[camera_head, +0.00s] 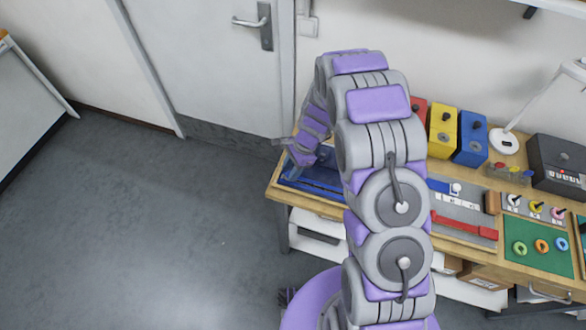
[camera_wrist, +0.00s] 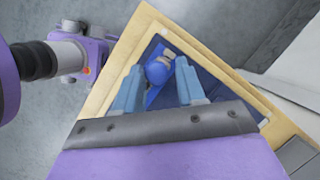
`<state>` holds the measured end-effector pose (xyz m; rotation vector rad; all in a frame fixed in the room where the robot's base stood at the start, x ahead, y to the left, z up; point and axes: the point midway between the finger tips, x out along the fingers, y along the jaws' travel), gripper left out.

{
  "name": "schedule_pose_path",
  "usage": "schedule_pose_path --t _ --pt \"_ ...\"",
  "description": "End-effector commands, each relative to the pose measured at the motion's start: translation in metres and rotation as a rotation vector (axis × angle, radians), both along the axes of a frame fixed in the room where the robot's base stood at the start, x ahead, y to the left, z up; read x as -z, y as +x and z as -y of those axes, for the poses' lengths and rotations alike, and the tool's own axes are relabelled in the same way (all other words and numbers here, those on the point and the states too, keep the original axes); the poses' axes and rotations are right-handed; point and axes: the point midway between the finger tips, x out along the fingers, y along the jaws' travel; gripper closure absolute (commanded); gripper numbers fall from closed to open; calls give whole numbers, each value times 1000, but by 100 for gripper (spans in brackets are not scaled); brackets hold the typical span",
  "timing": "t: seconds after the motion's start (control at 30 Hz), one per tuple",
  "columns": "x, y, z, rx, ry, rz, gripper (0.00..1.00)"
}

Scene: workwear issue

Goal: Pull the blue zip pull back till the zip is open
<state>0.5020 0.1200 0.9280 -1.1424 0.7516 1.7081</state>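A blue, knob-like piece with a beige-grey top, which looks like the blue zip pull (camera_wrist: 158,70), shows in the wrist view over a dark blue panel (camera_wrist: 212,84). My gripper (camera_wrist: 160,75) is open, with its two grey-blue fingers to either side of that piece. I cannot tell whether they touch it. In the head view my gripper (camera_head: 289,146) is above the left end of the bench, over the blue panel (camera_head: 318,184). My arm hides part of that panel, and the pull cannot be made out there. The state of the zip cannot be made out.
The wooden bench (camera_head: 276,193) runs to the right. It carries a yellow box (camera_head: 442,134), a blue box (camera_head: 471,146), a black box (camera_head: 557,162) and a green mat with rings (camera_head: 534,262). A door (camera_head: 225,65) stands behind. The floor at left is clear.

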Motion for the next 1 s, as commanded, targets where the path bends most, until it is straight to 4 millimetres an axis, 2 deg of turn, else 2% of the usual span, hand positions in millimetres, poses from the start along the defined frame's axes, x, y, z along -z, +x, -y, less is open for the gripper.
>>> schedule_pose_path --t 0.03,0.17,0.4,0.53,0.67,1.0 --pt "0 0 0 0 0 0 58" --pt "0 -1 1 -1 1 0 46" --pt "-1 -1 3 -1 2 -1 46" --pt "-9 0 6 -2 2 0 46" --pt "-28 4 12 -1 0 2 46" --pt "-99 16 37 -1 -1 2 46"
